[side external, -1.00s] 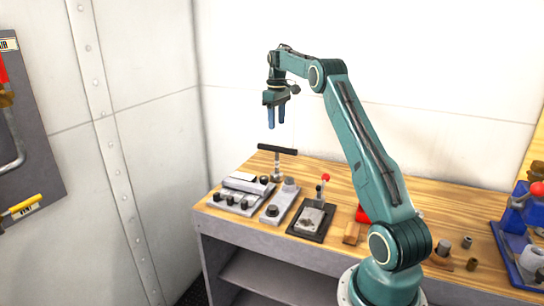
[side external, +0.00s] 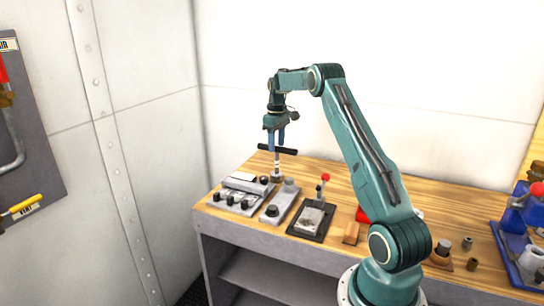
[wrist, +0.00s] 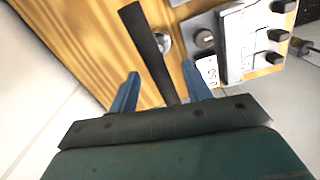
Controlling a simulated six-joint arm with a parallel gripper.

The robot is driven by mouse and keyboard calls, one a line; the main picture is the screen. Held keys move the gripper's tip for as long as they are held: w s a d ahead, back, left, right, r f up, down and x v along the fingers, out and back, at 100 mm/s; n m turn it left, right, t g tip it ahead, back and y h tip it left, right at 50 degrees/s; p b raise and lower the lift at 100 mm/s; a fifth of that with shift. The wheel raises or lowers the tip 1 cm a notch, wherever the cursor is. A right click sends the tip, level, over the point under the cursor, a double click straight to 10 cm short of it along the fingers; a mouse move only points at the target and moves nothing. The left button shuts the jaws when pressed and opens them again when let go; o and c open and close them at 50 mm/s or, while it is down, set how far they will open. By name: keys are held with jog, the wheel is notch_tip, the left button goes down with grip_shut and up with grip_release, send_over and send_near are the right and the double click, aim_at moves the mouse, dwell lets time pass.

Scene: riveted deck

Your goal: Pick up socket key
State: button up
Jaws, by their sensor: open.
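The socket key (side external: 290,151) is a T-shaped tool with a black crossbar on a pale upright shaft, standing near the back left of the wooden bench. In the wrist view its black bar (wrist: 147,37) runs between my two blue fingers, with clear space on each side. My gripper (side external: 276,148) points down, with its fingertips at about crossbar height. It is open, and its fingers also show in the wrist view (wrist: 161,72). The socket key's lower end meets a round base on the bench.
A grey block with black knobs (side external: 240,201) and a narrow grey unit (side external: 279,204) stand close in front of the key. A black-based lever unit with a red knob (side external: 326,177) is to the right. A white wall is behind.

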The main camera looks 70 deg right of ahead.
aim_at(277, 152)
jog(key=shift+f, duration=0.2)
jog(key=shift+d+f, duration=0.15)
jog(key=shift+f, duration=2.3)
jog(key=shift+c, duration=0.4)
grip_shut()
